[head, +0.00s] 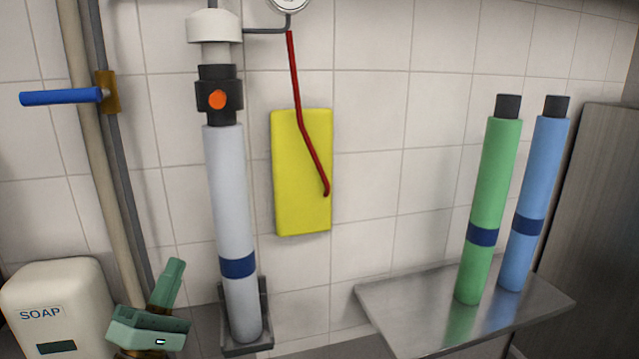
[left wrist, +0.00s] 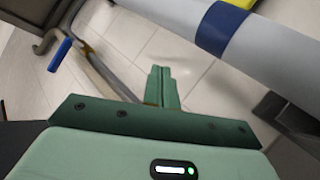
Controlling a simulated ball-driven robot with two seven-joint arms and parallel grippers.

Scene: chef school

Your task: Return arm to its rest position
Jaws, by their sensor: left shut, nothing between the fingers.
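My left gripper (head: 174,268) is green and shows at the lower left of the head view, pointing up. Its fingers are shut with nothing between them; they also show in the left wrist view (left wrist: 161,75). It is apart from the white cylinder (head: 230,220), which stands upright just to its right under a black collar with an orange button. The same cylinder, with its blue band, crosses the upper right of the left wrist view (left wrist: 258,50). My right gripper is in neither view.
A soap dispenser (head: 55,300) is close to the left of my gripper. Pipes with a blue lever (head: 60,97) run behind. A yellow panel (head: 285,170) hangs on the tiled wall. A green cylinder (head: 490,190) and a blue cylinder (head: 535,185) stand on a metal shelf (head: 400,305).

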